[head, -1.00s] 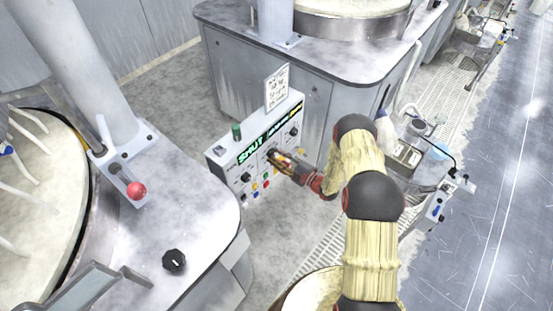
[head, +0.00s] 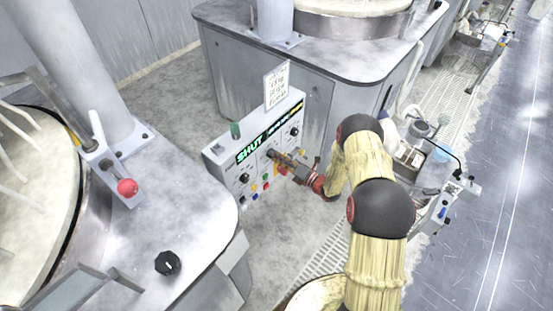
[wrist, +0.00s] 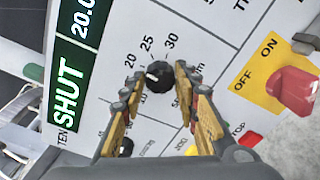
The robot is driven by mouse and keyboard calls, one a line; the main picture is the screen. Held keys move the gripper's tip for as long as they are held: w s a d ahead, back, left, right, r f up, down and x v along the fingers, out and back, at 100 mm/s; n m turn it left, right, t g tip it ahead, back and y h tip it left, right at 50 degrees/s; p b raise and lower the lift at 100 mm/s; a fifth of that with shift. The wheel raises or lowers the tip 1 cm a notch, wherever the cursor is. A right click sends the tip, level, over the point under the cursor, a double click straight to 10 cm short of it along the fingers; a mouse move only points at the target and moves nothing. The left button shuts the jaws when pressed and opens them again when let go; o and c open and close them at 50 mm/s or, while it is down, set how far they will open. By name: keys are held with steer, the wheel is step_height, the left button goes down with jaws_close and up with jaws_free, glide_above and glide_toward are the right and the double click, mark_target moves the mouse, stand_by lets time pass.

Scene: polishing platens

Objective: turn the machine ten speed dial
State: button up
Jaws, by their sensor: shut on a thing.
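The control panel (head: 227,174) is a white upright box with a green-lit display (head: 251,150) reading SHUT. In the wrist view "TEN" is printed beside the display (wrist: 66,105). The speed dial (wrist: 159,76) is a round black knob with a pale pointer mark, with 20, 25 and 30 printed around its upper side. My gripper (wrist: 155,84) has one yellow-padded finger on each side of the dial and is shut on it. In the head view my gripper (head: 276,157) reaches the panel face from the right and mostly hides the dial.
A red ON/OFF switch (wrist: 294,90) on a yellow plate sits right of the dial, near my fingers. A red stop button (wrist: 249,138) is below it. In the head view a bench with a black knob (head: 168,263) and a red-balled lever (head: 128,187) stands left of the panel.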

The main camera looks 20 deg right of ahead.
steer(key=shift+s+f+n+b, duration=0.1)
steer(key=shift+n+b, duration=1.7)
steer(key=shift+n, duration=2.35)
steer(key=shift+f+n+b, duration=0.1)
steer(key=shift+n+b, duration=1.7)
steer(key=shift+n, duration=2.35)
steer(key=o, duration=1.1)
steer(key=shift+r+n, duration=0.1)
steer(key=shift+n, duration=0.2)
steer(key=shift+o, duration=0.2)
steer(key=v, duration=1.2)
